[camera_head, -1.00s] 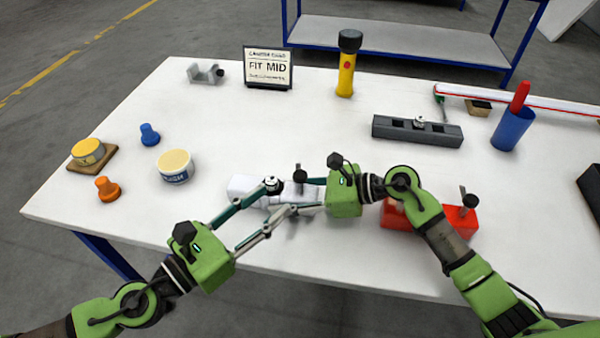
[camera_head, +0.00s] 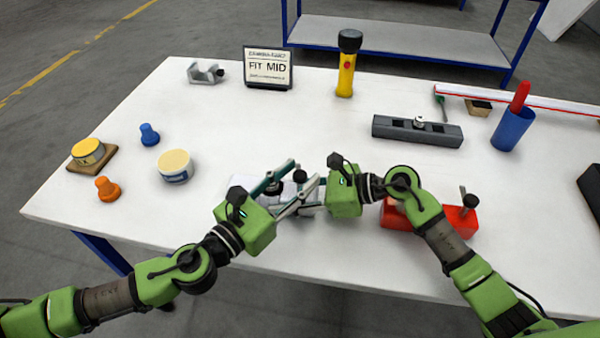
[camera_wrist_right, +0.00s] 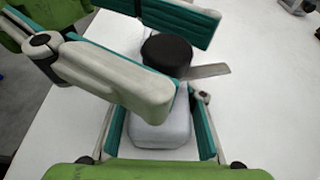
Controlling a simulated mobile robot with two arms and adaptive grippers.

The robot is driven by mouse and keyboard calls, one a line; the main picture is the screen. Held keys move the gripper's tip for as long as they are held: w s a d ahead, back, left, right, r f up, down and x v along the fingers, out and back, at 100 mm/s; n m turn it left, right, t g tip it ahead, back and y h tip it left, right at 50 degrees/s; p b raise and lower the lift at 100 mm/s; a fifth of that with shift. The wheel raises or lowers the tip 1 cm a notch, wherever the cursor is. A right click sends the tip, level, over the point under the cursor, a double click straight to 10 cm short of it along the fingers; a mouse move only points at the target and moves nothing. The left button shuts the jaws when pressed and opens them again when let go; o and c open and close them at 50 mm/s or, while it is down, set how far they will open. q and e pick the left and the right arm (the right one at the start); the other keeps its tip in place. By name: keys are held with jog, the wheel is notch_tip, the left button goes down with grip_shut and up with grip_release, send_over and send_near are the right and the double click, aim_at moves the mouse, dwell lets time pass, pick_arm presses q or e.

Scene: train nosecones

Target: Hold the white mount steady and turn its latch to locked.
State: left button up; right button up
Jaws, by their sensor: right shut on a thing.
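The white mount (camera_head: 239,182) lies near the table's front edge, mostly hidden by my grippers in the head view. In the right wrist view its pale body (camera_wrist_right: 160,132) sits between the teal pads of my right gripper (camera_wrist_right: 161,118), which is shut on it. A black round knob (camera_wrist_right: 166,52) stands on the mount, with a flat metal latch lever (camera_wrist_right: 209,70) sticking out to the right below it. My left gripper (camera_head: 304,172) is open, its two fingers on either side of the knob. Whether they touch it is unclear.
A red block (camera_head: 402,218) with an upright lever stands right of the mount, partly behind my right arm. A grey block (camera_head: 395,128), blue cup (camera_head: 512,130) and yellow flashlight (camera_head: 346,76) stand farther back. A white tub (camera_head: 175,166) stands to the left. The table's middle is clear.

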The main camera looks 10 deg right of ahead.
pick_arm(q)
jog(key=shift+w+d, duration=0.35)
jog(key=shift+d, duration=0.1)
grip_shut()
jog(key=shift+r+n+t+y, duration=0.1)
jog(key=shift+n+t+y, duration=0.2)
jog(key=shift+t, duration=0.1)
jog(key=n+t+y, duration=0.1)
jog(key=n+y, duration=0.1)
jog(key=y, duration=0.1)
jog(key=n+t+y, duration=0.2)
jog(key=shift+d+n+t+y, duration=0.15)
jog(key=shift+n+t+y, duration=0.15)
jog(key=shift+y, duration=0.1)
jog(key=n+y, duration=0.2)
jog(key=y, duration=0.2)
jog(key=n+t+y, duration=0.1)
jog(key=n+y, duration=0.2)
jog(key=y, duration=0.1)
jog(key=shift+a, duration=0.2)
jog(key=shift+y, duration=0.3)
